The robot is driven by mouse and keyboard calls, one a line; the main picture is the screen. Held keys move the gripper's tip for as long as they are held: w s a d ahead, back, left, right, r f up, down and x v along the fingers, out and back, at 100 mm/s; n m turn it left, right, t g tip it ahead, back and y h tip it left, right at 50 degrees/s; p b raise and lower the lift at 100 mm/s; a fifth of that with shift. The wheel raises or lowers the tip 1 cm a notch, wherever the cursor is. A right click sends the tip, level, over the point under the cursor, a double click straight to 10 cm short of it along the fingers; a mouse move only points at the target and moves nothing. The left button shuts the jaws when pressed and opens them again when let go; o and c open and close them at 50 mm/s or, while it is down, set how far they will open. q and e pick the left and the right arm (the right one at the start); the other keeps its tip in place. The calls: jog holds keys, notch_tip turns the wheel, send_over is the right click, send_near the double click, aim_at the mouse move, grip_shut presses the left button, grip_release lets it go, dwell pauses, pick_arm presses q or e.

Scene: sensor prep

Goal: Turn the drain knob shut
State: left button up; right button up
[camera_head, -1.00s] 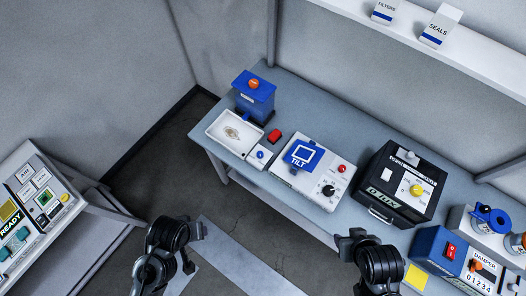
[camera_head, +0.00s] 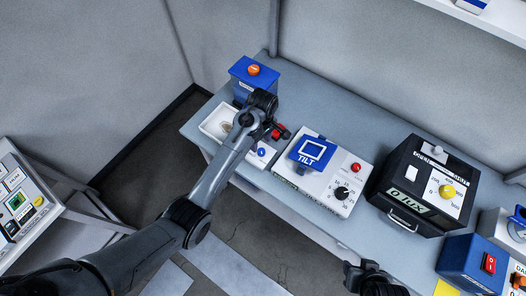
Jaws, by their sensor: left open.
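No label reading drain is legible. A small white unit with a round blue knob (camera_head: 262,152) stands beside the shallow white tray (camera_head: 211,131); a blue box with an orange knob (camera_head: 254,70) stands behind the tray. My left gripper (camera_head: 274,130) is open over the tray's right side, close to a red part (camera_head: 283,132) and just above the blue knob in the picture. My arm hides part of the tray and of the white unit. I cannot tell whether the gripper touches anything. My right gripper (camera_head: 368,278) is at the bottom edge, its fingers unclear.
A white TILT unit (camera_head: 325,185) with a blue plate, red button and black dial stands right of the tray. A black box (camera_head: 410,205) with a yellow knob stands further right. A blue box with a red switch (camera_head: 470,265) is at lower right.

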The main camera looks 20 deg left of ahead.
aim_at(261, 150)
pick_arm(q)
jog(key=shift+t, duration=0.3)
jog(key=f, duration=0.3)
jog(key=w+f, duration=0.1)
jog(key=f, duration=0.5)
jog(key=shift+w+a+b, duration=0.1)
jog(key=shift+w+b, duration=0.05)
jog(key=shift+b, duration=0.15)
